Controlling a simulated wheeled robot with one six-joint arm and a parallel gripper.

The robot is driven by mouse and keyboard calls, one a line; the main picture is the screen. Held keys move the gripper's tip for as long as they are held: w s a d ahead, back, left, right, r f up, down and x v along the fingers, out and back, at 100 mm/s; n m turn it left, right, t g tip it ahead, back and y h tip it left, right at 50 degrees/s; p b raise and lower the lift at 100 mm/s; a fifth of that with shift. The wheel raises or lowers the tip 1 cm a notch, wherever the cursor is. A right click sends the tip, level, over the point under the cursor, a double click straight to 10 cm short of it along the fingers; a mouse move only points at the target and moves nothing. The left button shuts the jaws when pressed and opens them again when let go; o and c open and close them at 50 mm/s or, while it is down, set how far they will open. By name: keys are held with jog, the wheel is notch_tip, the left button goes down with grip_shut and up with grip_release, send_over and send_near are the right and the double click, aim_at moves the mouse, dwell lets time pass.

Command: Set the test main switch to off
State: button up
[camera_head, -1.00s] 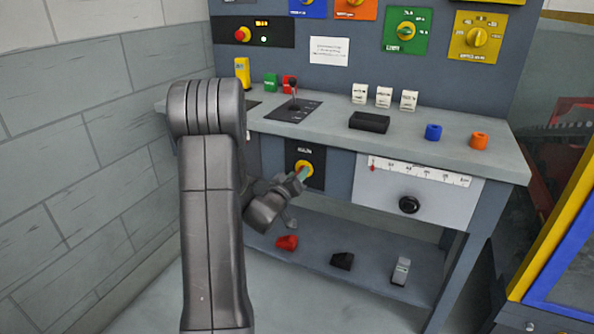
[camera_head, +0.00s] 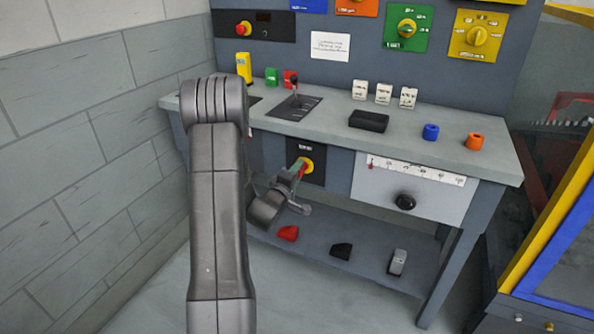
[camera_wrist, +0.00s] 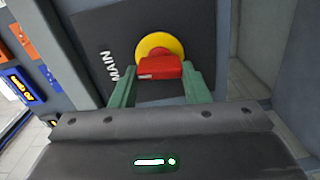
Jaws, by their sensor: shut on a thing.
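The main switch is a red handle (camera_wrist: 160,68) on a yellow disc (camera_wrist: 155,44), set in a black plate (camera_wrist: 100,30) lettered MAIN. In the head view the yellow disc (camera_head: 309,166) shows on the bench front below the worktop. My gripper (camera_wrist: 157,78) is shut on the red handle, with one green finger on each side of it. In the head view my gripper (camera_head: 297,170) reaches the switch from the lower left and hides part of it. In the wrist view the plate's lettering stands tilted relative to my gripper.
A drawer with a black knob (camera_head: 405,202) is right of the switch. A lever (camera_head: 294,88) stands on the worktop above. Red, black and grey pieces lie on the lower shelf (camera_head: 320,255). A black panel (camera_head: 281,25) with a red button is on the back wall.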

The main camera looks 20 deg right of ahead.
jog(key=shift+f+n, duration=0.1)
jog(key=shift+n, duration=0.5)
jog(key=o, duration=1)
jog(key=shift+a, duration=0.15)
jog(key=p+v, duration=0.1)
jog(key=v, duration=1.2)
jog(key=shift+s+a, duration=0.15)
jog(key=shift+s, duration=0.15)
